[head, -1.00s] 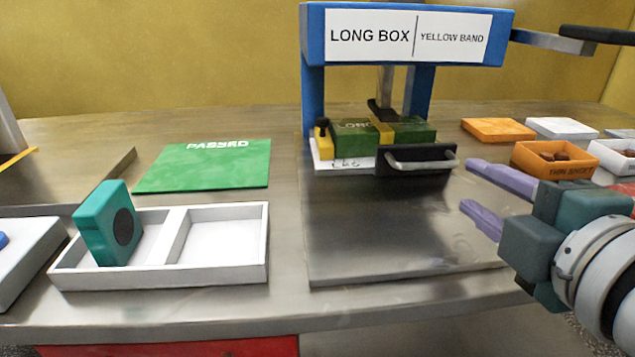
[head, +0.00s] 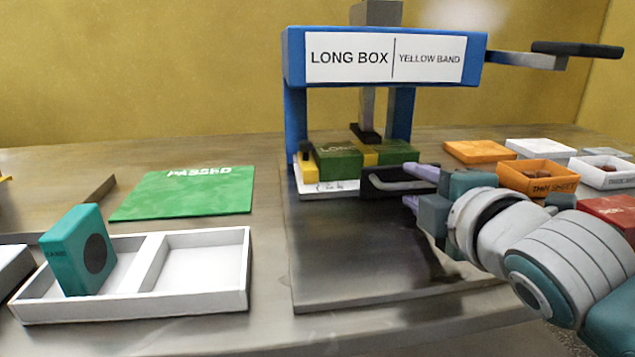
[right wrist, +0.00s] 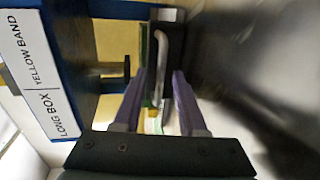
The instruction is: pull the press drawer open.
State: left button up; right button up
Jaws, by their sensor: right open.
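The press (head: 385,60) is a blue frame with a "LONG BOX / YELLOW BAND" sign. Its drawer (head: 325,187) is a white tray under the press, holding a green box with a yellow band (head: 340,160). A black drawer front with a grey bar handle (head: 395,184) faces me. My right gripper (head: 422,188) is open at the right end of the handle. In the right wrist view, the handle (right wrist: 160,75) lies between the two purple fingers (right wrist: 160,105), which are apart. Whether they touch it is unclear. My left gripper is out of view.
A metal plate (head: 350,265) in front of the drawer is clear. A white two-part tray (head: 200,310) with a teal box (head: 75,250) and a green "PASSED" mat (head: 190,200) lie to the left. Orange bins (head: 538,176) and white bins stand right.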

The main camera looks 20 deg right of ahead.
jog(key=shift+c, duration=0.4)
grip_shut()
dwell(0.9)
